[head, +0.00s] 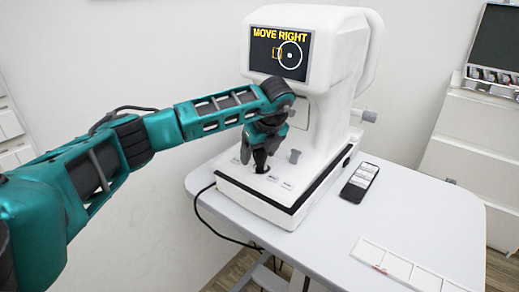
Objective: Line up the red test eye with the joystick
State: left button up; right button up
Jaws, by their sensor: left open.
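The white eye-test machine (325,100) stands on the table. Its screen (266,49) reads "MOVE RIGHT" in yellow, with a small yellow square left of centre of a white circle that has a dot in it. My left gripper (260,163) is open and points down over the front of the machine's base. A dark round spot shows at its fingertips; I cannot tell whether the joystick is between them. A short grey knob (294,156) stands on the base just right of the gripper, apart from it. I cannot make out the red test eye. My right gripper is not in view.
A black phone-like device (360,182) lies on the light grey table (419,216) right of the machine. A flat white divided tray (398,268) lies near the front edge. A white cabinet (465,140) stands at the right. A black cable hangs left of the table.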

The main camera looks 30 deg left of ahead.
aim_at(260, 157)
pick_arm(q)
jog(key=c, duration=0.8)
jog(key=shift+c, duration=1.1)
jog(key=shift+d, duration=0.1)
jog(key=shift+s+d, duration=0.55)
jog(key=shift+s+d+p, duration=0.3)
jog(key=shift+p, duration=0.05)
